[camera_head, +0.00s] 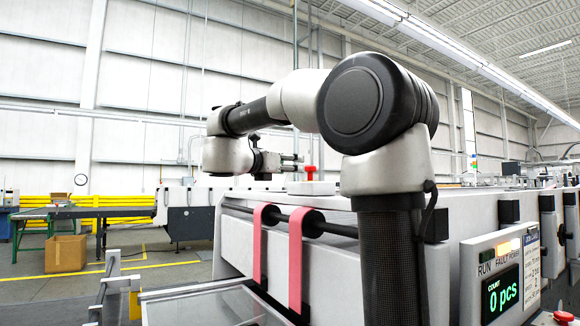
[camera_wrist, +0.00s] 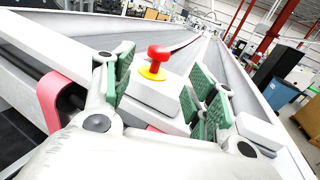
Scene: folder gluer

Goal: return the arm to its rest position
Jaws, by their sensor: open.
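My gripper (camera_head: 293,163) is held level above the top of the folder gluer (camera_head: 335,262), with my arm raised and bent in front of the camera. In the wrist view my gripper (camera_wrist: 160,75) is open, its green-padded fingers apart with nothing held between them. A red mushroom button (camera_wrist: 159,53) on a yellow collar stands on a light grey box (camera_wrist: 158,94) and appears in the gap between the fingers. In the head view the red button (camera_head: 311,170) shows just beyond the gripper; I cannot tell the exact distance.
Two pink belts (camera_head: 295,260) hang over a dark roller on the machine's near end. A control panel (camera_head: 500,280) at lower right reads "0 pcs". A cardboard box (camera_head: 66,254) and yellow rails (camera_head: 120,200) stand at left. The floor at left is partly clear.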

